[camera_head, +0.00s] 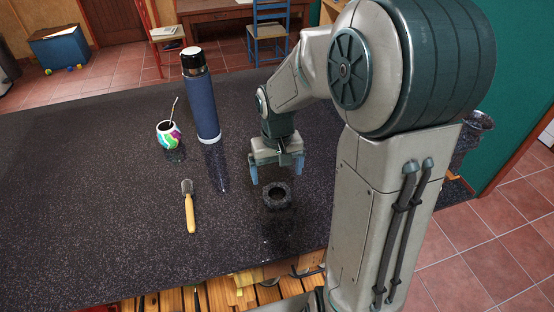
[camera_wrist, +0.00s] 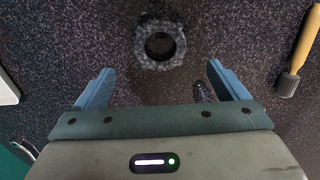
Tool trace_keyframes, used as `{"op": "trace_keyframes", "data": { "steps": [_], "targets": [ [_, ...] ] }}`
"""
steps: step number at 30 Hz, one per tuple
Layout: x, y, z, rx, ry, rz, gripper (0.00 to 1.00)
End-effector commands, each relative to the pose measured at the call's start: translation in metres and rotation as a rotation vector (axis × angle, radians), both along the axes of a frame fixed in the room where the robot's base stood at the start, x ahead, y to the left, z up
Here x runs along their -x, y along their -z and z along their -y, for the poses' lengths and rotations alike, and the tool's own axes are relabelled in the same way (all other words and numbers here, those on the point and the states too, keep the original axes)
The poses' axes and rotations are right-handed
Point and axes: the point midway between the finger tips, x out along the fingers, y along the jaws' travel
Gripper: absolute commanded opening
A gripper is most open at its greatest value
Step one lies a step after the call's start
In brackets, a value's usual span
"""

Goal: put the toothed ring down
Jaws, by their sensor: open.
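The toothed ring (camera_head: 277,195) is dark and lies flat on the dark speckled counter, below and just in front of my gripper. My gripper (camera_head: 277,178) is open and empty, a little above the counter, with its blue fingers apart. In the wrist view the toothed ring (camera_wrist: 160,44) shows whole, with its round hole, ahead of the two spread fingers (camera_wrist: 158,84). Nothing touches the ring in that view.
A brush with a yellow handle (camera_head: 190,212) lies to the left on the counter (camera_head: 100,200). A colourful cup with a straw (camera_head: 169,136) and a tall blue flask (camera_head: 202,105) stand behind it. The counter's left part is clear.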

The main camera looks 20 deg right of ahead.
Motion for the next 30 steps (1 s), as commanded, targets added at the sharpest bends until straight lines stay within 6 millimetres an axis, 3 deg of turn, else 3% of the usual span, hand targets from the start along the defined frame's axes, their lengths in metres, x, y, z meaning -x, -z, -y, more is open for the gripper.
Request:
{"op": "trace_keyframes", "data": {
  "steps": [4,13,21,30],
  "targets": [
    [-0.001,-0.025,0.000,0.000,0.000,0.004,0.93],
    [0.011,-0.052,-0.001,0.014,-0.004,0.026,0.93],
    [0.071,-0.090,-0.001,0.049,-0.004,0.158,0.93],
    [0.131,-0.105,0.000,0.019,-0.005,0.293,0.93]
  ]
}}
